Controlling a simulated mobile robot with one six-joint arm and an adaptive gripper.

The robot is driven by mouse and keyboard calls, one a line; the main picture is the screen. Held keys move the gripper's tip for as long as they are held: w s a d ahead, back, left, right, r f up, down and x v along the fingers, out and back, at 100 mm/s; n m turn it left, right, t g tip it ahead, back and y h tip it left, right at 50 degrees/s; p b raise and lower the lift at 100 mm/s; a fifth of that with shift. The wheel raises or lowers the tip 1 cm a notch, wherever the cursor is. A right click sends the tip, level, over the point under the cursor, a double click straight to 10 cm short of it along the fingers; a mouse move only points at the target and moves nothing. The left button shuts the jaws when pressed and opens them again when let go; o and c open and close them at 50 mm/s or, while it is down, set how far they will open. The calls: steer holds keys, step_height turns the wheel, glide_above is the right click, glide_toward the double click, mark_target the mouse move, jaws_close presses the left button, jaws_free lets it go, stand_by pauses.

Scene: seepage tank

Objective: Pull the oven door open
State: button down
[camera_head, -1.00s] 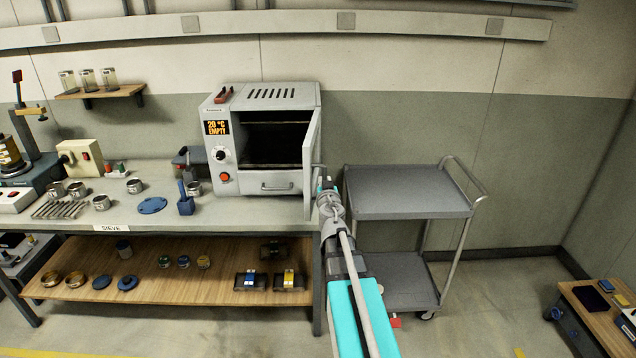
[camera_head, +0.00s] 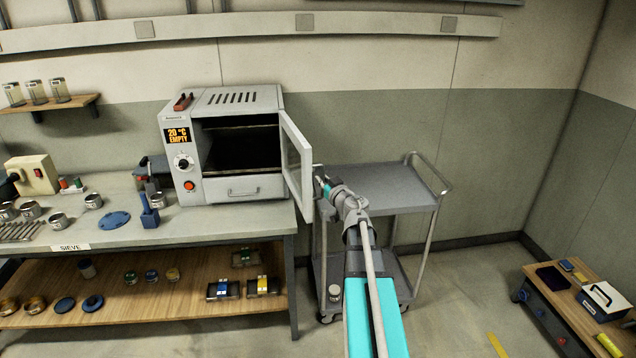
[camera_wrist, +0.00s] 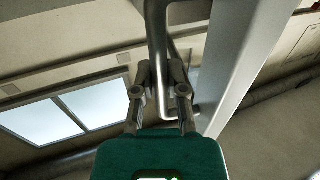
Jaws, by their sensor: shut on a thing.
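The oven (camera_head: 222,150) stands on the bench with its display reading 20 °C EMPTY. Its door (camera_head: 297,165) is hinged on the right and stands swung out, leaving the dark empty chamber (camera_head: 240,150) in view. My gripper (camera_head: 322,182) is at the outer side of the door. In the wrist view my gripper (camera_wrist: 160,80) is shut on the door's metal bar handle (camera_wrist: 157,35). The grey door edge (camera_wrist: 235,65) runs beside the handle on the right.
A grey two-shelf trolley (camera_head: 385,187) stands close right of the bench, behind my arm. Sample tins and a blue holder (camera_head: 149,214) sit on the bench (camera_head: 200,225) left of the oven. A low wooden table (camera_head: 560,305) stands at the far right.

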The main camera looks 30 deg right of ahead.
steer(key=shift+d+y, duration=0.3)
steer(key=c, duration=0.7)
jaws_free()
steer(key=shift+s+a, duration=0.15)
steer(key=shift+s, duration=1.85)
steer(key=shift+s+a, duration=0.2)
steer(key=shift+s, duration=1.8)
steer(key=shift+s+a, duration=0.15)
steer(key=shift+s, duration=1.85)
steer(key=shift+w, duration=0.1)
